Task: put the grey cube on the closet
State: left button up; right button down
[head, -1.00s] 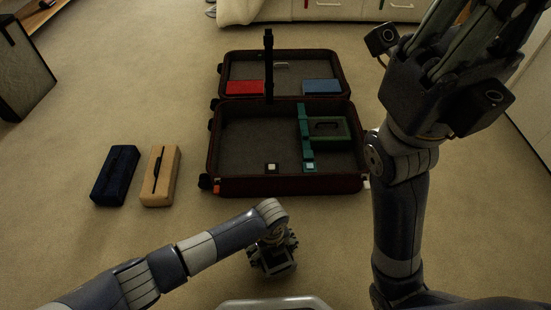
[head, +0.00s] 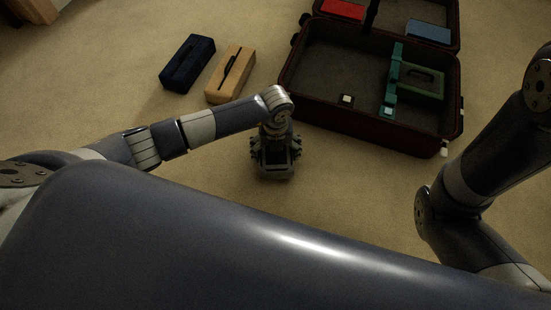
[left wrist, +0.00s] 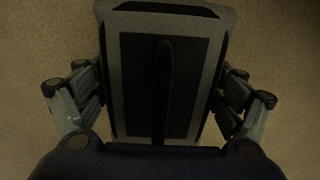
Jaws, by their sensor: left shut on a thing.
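The grey cube (head: 276,172) is a grey packing case with a dark top panel and a dark strap handle. My left gripper (head: 275,150) is shut on it, in front of the suitcase and near the floor; I cannot tell whether it touches the floor. In the left wrist view the cube (left wrist: 208,95) fills the space between the fingers (left wrist: 160,100). My right arm shows at the right, but its gripper is out of the picture. I cannot make out a closet in the present views.
An open dark red suitcase (head: 365,127) lies behind and right of the cube, holding a green case (head: 424,82), a red block (head: 343,10) and a blue block (head: 428,32). A navy case (head: 187,63) and a tan case (head: 231,74) lie on the carpet.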

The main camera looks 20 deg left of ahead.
pick_arm(q)
jog(key=shift+f+b, duration=1.7)
jog(key=shift+f, duration=0.1)
jog(key=shift+r, duration=0.1)
jog(key=o, duration=1.2)
jog(key=shift+c, duration=0.2)
